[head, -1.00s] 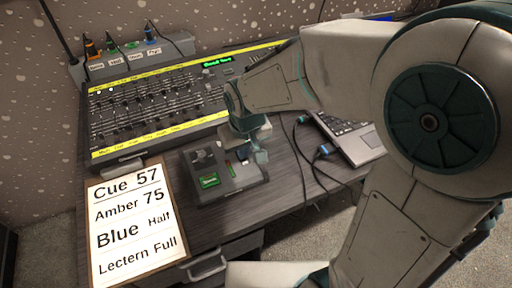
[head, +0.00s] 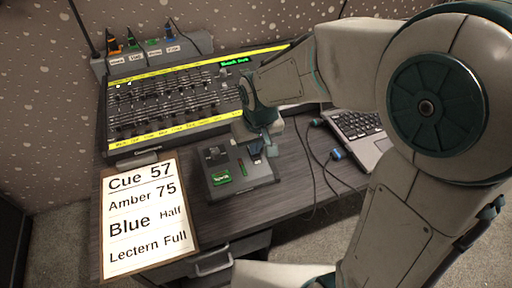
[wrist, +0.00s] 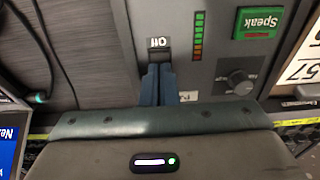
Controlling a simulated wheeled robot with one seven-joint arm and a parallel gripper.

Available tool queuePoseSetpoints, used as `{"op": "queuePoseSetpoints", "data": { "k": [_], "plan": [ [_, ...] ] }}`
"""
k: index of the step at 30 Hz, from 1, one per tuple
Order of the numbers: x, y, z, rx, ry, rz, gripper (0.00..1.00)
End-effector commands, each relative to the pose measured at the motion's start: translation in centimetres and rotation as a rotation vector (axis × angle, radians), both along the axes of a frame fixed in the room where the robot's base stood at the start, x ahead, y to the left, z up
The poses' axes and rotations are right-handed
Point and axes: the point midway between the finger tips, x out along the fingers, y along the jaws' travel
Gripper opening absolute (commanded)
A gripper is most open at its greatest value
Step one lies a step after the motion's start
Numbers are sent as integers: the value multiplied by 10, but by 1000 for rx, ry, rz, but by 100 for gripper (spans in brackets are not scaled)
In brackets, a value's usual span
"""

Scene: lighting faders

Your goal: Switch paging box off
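The paging box (head: 222,191) is a small grey box on the desk, in front of the mixing desk. In the wrist view its panel (wrist: 208,78) carries a green Speak button (wrist: 258,22), a lit level meter (wrist: 198,37), a black knob (wrist: 239,82) and a switch slot with a small white label (wrist: 158,43) that appears upside down. My gripper (wrist: 159,70) has its two blue-grey fingers together, tips at the slot just below the label. They hide most of the switch, so its position and any contact are unclear. In the head view my gripper (head: 264,147) is over the box's back right part.
A mixing desk (head: 125,143) with several faders stands behind the box. A cue sheet (head: 146,250) lies at the left. A laptop (head: 362,128) stands at the right, with dark cables (head: 318,160) between it and the box.

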Motion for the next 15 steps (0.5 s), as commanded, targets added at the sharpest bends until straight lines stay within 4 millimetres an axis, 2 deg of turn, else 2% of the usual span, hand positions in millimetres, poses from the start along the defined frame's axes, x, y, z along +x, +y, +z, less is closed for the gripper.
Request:
{"op": "queuePoseSetpoints", "data": {
  "k": [2, 5, 15],
  "plan": [
    [2, 0, 0, 3, -5, -2, 0],
    [-1, -2, 10, 3, -8, -2, 0],
    [-14, -9, 71, 6, -16, -6, 0]
  ]
}}
